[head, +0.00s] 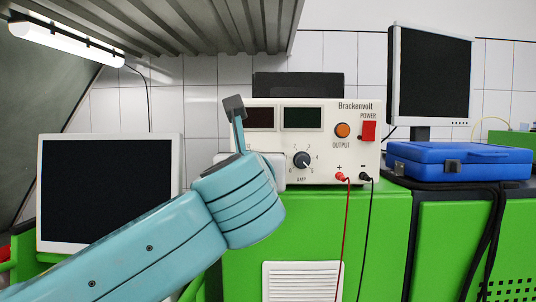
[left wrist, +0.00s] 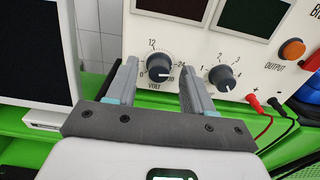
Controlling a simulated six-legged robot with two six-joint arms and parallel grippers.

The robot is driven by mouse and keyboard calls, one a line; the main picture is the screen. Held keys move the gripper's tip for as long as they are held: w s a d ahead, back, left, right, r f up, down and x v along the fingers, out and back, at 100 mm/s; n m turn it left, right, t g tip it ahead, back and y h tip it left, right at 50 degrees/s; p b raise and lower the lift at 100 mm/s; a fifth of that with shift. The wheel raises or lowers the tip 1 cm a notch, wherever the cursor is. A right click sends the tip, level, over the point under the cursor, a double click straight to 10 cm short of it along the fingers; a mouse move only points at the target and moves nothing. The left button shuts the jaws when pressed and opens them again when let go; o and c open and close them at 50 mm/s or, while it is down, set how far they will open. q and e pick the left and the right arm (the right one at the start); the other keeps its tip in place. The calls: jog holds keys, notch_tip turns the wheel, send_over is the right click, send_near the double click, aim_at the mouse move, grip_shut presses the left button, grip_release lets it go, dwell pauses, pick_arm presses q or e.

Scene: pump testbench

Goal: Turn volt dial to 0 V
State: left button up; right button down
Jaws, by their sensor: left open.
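The volt dial (left wrist: 159,67) is a dark round knob on the white power supply (head: 331,110), with a scale marked 0, 12 and 24. In the left wrist view it shows between the fingers of my left gripper (left wrist: 158,72), which is open with a finger on either side; I cannot tell whether they touch it. I cannot read its pointer for certain. In the head view my left gripper (head: 237,118) and wrist are in front of the supply's left side and hide the volt dial. My right gripper is not in view.
The amp dial (left wrist: 222,77) is close to the right of the volt dial. Red (head: 341,177) and black (head: 364,177) leads hang from the supply's front. An orange output button (head: 343,130) and red power switch (head: 369,131) are above. A monitor (head: 110,185) stands at left, a blue case (head: 458,161) at right.

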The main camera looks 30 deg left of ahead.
pick_arm(q)
jog(key=shift+w+a, duration=0.35)
jog(key=shift+w, duration=0.1)
grip_shut()
